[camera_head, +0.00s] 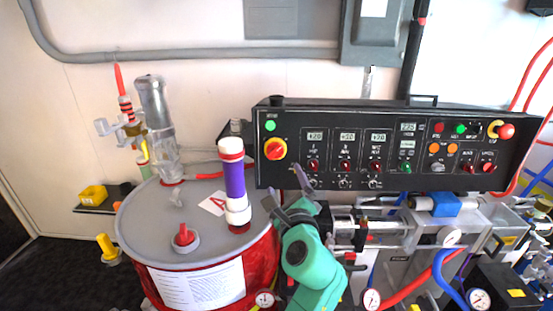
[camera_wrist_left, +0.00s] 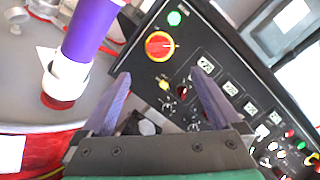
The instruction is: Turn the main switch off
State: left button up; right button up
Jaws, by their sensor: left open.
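The main switch, a red rotary knob on a yellow round plate, sits at the left end of the black control panel in the head view (camera_head: 275,149). It also shows in the left wrist view (camera_wrist_left: 160,46), just beyond the fingertips. A green lamp (camera_head: 270,126) glows above it. My left gripper (camera_head: 284,187) is open and empty, below the switch and apart from it. In the left wrist view its two purple-grey fingers (camera_wrist_left: 160,76) stand apart, with the panel's lower left part between and beyond them. My right gripper is not in view.
A red drum with a grey lid (camera_head: 140,222) stands left of the panel. A purple and white cylinder (camera_head: 233,182) rises from the lid close to my left gripper. Pipes, gauges and hoses crowd the area below the panel (camera_head: 390,150). Small red knobs line the panel's lower row.

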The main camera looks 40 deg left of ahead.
aim_at(275, 153)
pick_arm(q)
jog(key=b+x, duration=0.1)
jog(key=x, duration=1.3)
jog(key=shift+w+a, duration=0.1)
jog(key=shift+a, duration=0.15)
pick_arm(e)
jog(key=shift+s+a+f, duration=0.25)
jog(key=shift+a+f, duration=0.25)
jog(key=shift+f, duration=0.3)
pick_arm(q)
jog(key=c, duration=1.4)
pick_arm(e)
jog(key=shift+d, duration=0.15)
